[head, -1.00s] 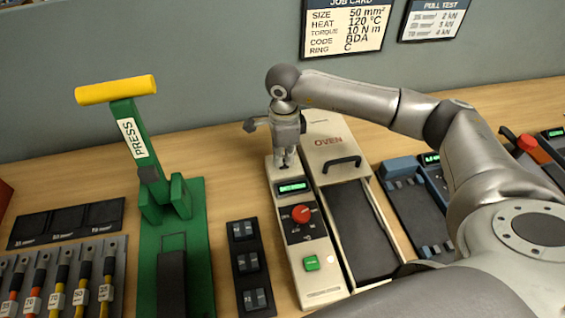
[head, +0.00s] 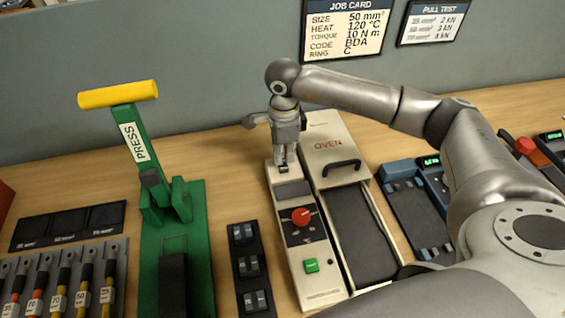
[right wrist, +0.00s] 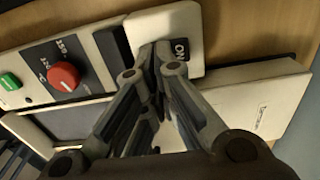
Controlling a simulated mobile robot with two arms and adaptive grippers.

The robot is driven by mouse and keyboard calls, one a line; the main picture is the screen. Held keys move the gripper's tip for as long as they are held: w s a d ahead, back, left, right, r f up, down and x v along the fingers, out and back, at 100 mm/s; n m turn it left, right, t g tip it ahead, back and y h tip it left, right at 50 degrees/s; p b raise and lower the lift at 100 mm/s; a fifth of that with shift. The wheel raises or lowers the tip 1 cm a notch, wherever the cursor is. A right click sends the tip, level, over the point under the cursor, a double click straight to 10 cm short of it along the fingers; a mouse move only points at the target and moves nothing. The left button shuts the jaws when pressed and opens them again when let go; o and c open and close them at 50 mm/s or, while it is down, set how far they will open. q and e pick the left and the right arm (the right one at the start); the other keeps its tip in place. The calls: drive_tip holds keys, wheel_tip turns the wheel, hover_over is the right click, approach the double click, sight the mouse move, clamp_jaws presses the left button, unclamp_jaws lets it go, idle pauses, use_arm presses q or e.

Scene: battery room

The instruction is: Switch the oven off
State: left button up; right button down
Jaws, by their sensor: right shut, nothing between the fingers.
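The oven (head: 328,128) is a cream unit with a black-handled lid and a narrow control strip on its left. The strip carries a display (head: 292,189), now dark, a red knob (head: 301,217) and a green button (head: 311,265). My right gripper (head: 283,168) is shut and empty, pointing down at the far end of the strip, just beyond the display. In the right wrist view, its fingertips (right wrist: 160,52) are beside an "ON" marking (right wrist: 181,48); they hide whatever switch is there. I cannot tell whether they touch it. My left gripper is out of view.
A green press (head: 175,235) with a yellow handle (head: 118,95) stands to the left. A black strip of small blocks (head: 248,265) lies between press and oven. Blue-grey devices (head: 405,190) are on the right, beyond my arm. Bare wooden bench shows behind the press.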

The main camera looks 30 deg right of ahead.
sight(284, 168)
drive_tip(key=shift+r+p, duration=0.9)
drive_tip(key=shift+r, duration=1.25)
